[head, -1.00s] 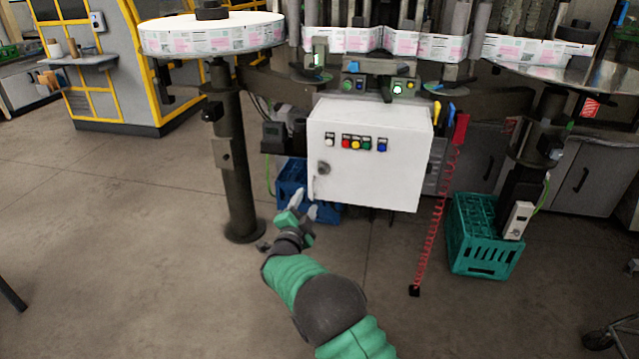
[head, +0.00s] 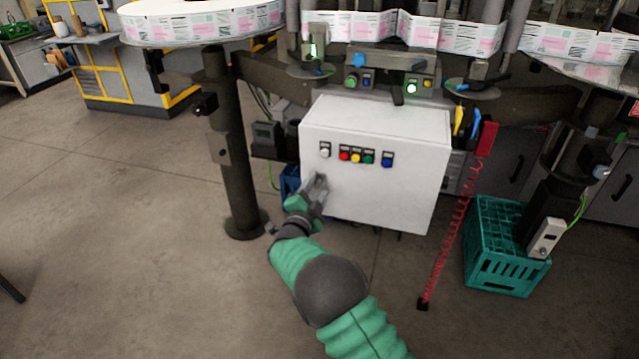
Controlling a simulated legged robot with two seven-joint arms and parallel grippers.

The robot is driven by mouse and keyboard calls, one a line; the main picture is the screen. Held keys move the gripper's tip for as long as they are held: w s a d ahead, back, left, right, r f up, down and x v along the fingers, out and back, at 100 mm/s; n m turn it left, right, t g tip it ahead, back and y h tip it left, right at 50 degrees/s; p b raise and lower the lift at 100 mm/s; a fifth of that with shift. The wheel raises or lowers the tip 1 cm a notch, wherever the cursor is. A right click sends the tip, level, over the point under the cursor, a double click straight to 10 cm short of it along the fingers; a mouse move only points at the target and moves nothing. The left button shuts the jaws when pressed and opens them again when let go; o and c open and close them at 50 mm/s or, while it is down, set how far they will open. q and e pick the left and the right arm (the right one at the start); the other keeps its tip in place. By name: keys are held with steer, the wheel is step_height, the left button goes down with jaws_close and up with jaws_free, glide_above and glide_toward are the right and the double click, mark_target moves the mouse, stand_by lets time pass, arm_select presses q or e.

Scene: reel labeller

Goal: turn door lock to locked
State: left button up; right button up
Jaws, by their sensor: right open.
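The white control cabinet (head: 400,195) hangs under the labeller, with a row of coloured buttons on its door. My right gripper (head: 318,184) is open at the lower left of the door, its fingers pointing up at the door's left edge. The door lock, a small grey knob in the earlier frame, is hidden behind the gripper now. I cannot tell whether the fingers touch the lock or are around it. My left gripper is not in view.
A dark post (head: 232,150) stands left of the cabinet. A blue crate (head: 290,184) is partly hidden behind my gripper. A green crate (head: 505,245) and a red coiled hose (head: 452,235) are at the right.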

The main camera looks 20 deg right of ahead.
steer(key=shift+s+a+r, duration=0.1)
steer(key=shift+a+r, duration=0.05)
steer(key=shift+a, duration=0.05)
steer(key=shift+c, duration=0.3)
steer(key=shift+a, duration=0.2)
steer(key=shift+c, duration=1.3)
steer(key=shift+a, duration=0.15)
steer(key=shift+c, duration=1.2)
steer(key=c, duration=0.5)
steer(key=shift+d, duration=0.25)
jaws_close()
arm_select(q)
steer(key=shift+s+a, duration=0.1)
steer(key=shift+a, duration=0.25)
